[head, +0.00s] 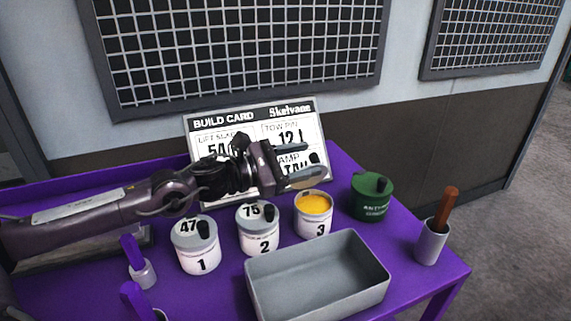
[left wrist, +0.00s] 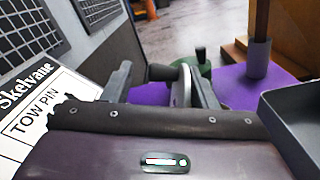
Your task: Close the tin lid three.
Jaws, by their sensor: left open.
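Tin 3 (head: 313,222) is a white tin in the head view, uncovered, with a yellow-orange fill showing. Its lid (head: 304,184) appears raised on edge above the tin's back rim, with a black knob (head: 314,158). My left gripper (head: 313,164) is open, with its fingers around the raised lid above tin 3. In the left wrist view, the lid's edge (left wrist: 186,84) stands between the fingers, nearer the right one, its knob (left wrist: 160,72) towards the left one. Whether a finger touches the lid is unclear. My right gripper is not in view.
Tins 1 (head: 199,256) and 2 (head: 259,238) stand covered to the left. A green tin (head: 372,204) and a cup with a brown handle (head: 431,243) stand right. An empty grey tray (head: 262,290) lies in front. A build card (head: 205,122) stands behind.

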